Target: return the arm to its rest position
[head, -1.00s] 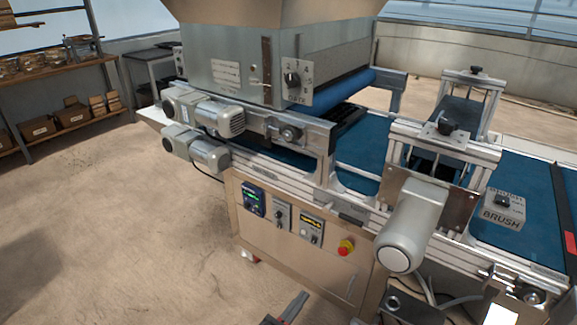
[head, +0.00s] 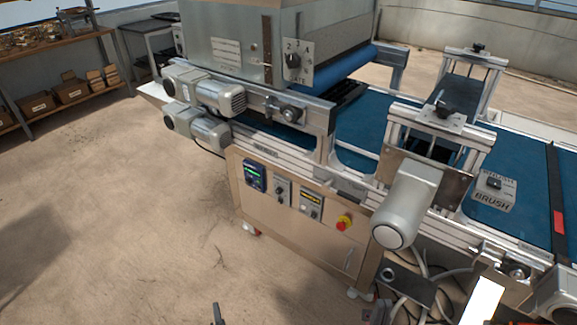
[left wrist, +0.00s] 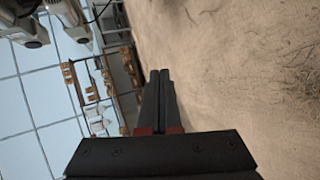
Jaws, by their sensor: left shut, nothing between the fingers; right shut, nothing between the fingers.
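My left gripper (head: 217,313) shows only as a dark fingertip at the bottom edge of the head view, over bare floor and apart from the seeder. In the left wrist view its two dark fingers (left wrist: 160,74) lie together, shut and empty, with red bands near their base. The rest of my left arm is out of the head view. I cannot make out my right gripper in either view.
The tray seeder with its tan cabinet (head: 290,205) and blue belt (head: 365,130) fills the middle and right. A grey motor (head: 408,205) juts out at its front. A shelf rack (head: 65,75) stands far left. The floor (head: 120,220) between is clear.

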